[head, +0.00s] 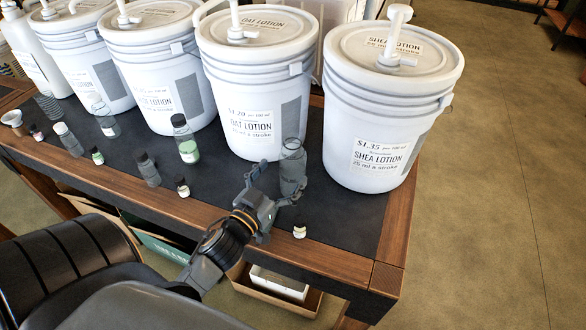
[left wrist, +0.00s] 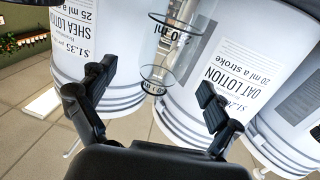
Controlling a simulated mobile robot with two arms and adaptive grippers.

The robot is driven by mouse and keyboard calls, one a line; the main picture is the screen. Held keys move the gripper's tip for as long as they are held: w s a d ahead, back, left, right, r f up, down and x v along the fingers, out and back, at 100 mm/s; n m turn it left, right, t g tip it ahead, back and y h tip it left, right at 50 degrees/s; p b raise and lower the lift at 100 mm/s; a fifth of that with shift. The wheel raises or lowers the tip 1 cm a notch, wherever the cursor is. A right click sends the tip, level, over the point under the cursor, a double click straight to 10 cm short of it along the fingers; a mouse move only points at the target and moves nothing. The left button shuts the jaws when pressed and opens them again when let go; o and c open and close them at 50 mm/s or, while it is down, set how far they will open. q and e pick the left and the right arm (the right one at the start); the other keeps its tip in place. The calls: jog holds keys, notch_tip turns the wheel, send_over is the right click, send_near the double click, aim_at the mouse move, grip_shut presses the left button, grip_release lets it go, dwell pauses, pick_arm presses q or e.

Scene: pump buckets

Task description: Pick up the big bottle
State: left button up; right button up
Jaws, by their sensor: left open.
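A big clear bottle (head: 292,170) stands upright on the dark table mat, in front of the gap between the oat lotion and shea lotion buckets. It is empty-looking and see-through. My left gripper (head: 269,188) is just in front of it, with its fingers spread and pointing towards it. In the left wrist view, which is upside down, the bottle (left wrist: 167,52) shows between and beyond the two open fingers (left wrist: 157,90). Neither finger clearly touches it. My right gripper is not in view.
White pump buckets, such as the shea lotion one (head: 385,110) and an oat lotion one (head: 255,90), line the back. Several smaller bottles stand left, including a green-filled one (head: 187,148). A small white-capped jar (head: 300,231) sits near the table's front edge (head: 330,262).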

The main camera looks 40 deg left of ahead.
aim_at(285, 165)
pick_arm(q)
jog(key=w, duration=0.3)
jog(key=w+a+p, duration=0.1)
jog(key=shift+w+r, duration=0.25)
jog(key=shift+w, duration=0.15)
jog(key=shift+w+f, duration=0.15)
jog(key=shift+w, duration=0.35)
jog(key=shift+s, duration=0.1)
jog(key=c, duration=1.5)
